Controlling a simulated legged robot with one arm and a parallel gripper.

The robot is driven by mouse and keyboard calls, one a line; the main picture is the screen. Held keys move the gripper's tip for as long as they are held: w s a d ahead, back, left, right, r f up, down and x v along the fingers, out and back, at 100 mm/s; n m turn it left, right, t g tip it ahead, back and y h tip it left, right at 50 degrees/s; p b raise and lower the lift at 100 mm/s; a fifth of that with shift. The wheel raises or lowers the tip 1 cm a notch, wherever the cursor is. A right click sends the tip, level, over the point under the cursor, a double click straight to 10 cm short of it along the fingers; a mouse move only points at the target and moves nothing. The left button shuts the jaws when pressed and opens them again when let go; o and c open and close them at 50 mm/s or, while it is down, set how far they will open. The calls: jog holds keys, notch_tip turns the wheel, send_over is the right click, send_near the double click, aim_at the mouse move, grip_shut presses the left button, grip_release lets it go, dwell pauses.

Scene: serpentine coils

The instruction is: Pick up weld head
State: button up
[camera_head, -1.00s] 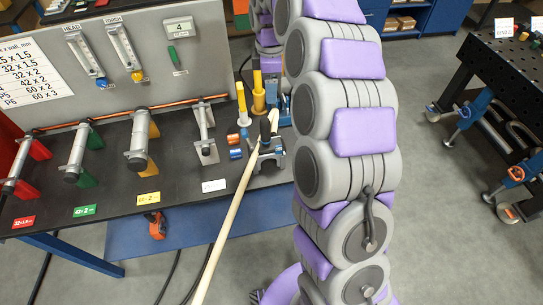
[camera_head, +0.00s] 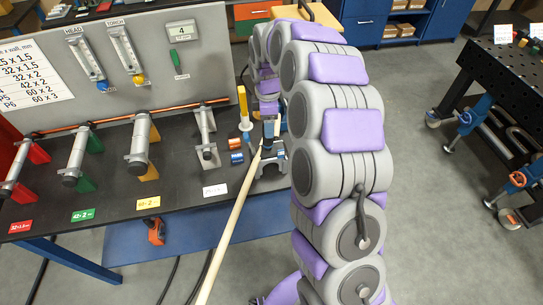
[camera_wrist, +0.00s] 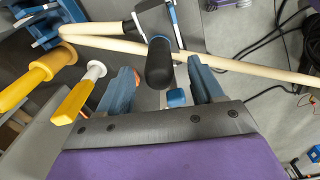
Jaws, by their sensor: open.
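The weld head (camera_head: 268,130) stands at the right end of the dark bench, with a beige hose (camera_head: 233,213) running from it. In the wrist view its black rounded handle (camera_wrist: 159,62) points toward my gripper (camera_wrist: 158,73). My gripper is open, with one blue finger on each side of the handle in the picture. Nothing is held, and I cannot tell how deep the handle sits between the fingers. In the head view my coiled arm comes down just behind the weld head, and the fingers are hard to make out.
Yellow-handled tools (camera_wrist: 68,103) stand close left of my fingers in the wrist view. Tube samples on coloured stands (camera_head: 140,145) line the bench (camera_head: 120,190) to the left. A grey panel (camera_head: 150,60) rises behind. A perforated black table (camera_head: 500,75) is at right; open floor lies between.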

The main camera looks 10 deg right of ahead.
aim_at(268, 146)
jog(key=f, duration=0.1)
jog(key=a+f, duration=0.1)
jog(key=f, duration=0.1)
jog(key=shift+w+a+f+b, duration=0.15)
jog(key=shift+a+f+b, duration=0.15)
jog(key=shift+f, duration=0.1)
jog(key=shift+d+f, duration=0.2)
jog(key=shift+d, duration=0.35)
jog(key=shift+d+f, duration=0.2)
jog(key=shift+d, duration=0.7)
jog(key=shift+c, duration=0.8)
jog(key=shift+a, duration=0.25)
jog(key=shift+c, duration=0.9)
jog(key=shift+a, duration=0.95)
jog(key=c, duration=0.4)
jog(key=shift+c, duration=0.9)
jog(key=shift+d, duration=0.15)
jog(key=shift+c, duration=0.8)
jog(key=shift+d, duration=0.3)
grip_shut()
jog(key=shift+d, duration=0.35)
jog(key=shift+a, duration=0.5)
jog(key=shift+d, duration=0.15)
